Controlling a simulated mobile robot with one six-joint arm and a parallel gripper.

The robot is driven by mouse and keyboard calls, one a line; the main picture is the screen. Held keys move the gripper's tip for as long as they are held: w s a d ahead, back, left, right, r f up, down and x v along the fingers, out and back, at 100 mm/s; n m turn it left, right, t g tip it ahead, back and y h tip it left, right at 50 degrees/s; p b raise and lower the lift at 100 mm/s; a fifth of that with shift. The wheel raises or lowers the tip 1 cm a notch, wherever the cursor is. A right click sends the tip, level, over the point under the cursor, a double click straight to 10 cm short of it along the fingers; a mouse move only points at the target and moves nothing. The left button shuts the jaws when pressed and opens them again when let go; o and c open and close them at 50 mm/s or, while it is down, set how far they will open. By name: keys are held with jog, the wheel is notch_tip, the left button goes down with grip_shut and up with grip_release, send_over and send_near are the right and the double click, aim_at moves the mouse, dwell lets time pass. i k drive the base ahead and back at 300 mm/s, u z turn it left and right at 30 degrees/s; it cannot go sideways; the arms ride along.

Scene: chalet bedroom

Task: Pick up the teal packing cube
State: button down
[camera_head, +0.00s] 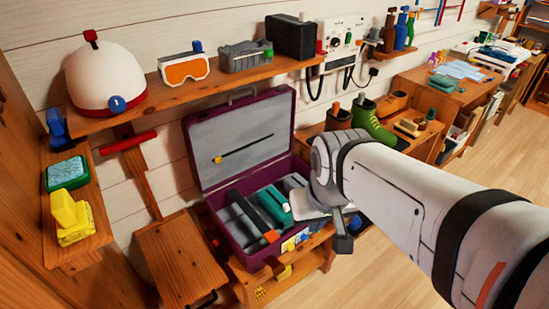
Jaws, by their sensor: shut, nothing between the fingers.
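A teal block-like thing (275,204), which looks like the packing cube, lies in the open purple suitcase (226,228). It sits between a black bar with orange ends and grey contents; its right part is close to my arm's end in the picture. My gripper (343,243) points down at the suitcase's right front side, shut and empty. It is apart from the teal thing, and its fingertips are small and dark here. Another teal block with a light blue top (66,173) lies on the left shelf, and a teal box (445,83) is on the far desk.
The suitcase stands on a low wooden bench (318,262), its grey-lined lid (240,140) raised against the wall. An upper shelf (180,92) holds a helmet, goggles and boxes. A side shelf with boots (364,122) is behind my arm. Floor at right is clear.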

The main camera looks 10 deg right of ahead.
aim_at(270, 200)
jog(key=z, duration=0.05)
jog(key=k, duration=0.6)
jog(key=z, duration=0.7)
jog(key=i, duration=1.1)
jog(key=z, duration=0.05)
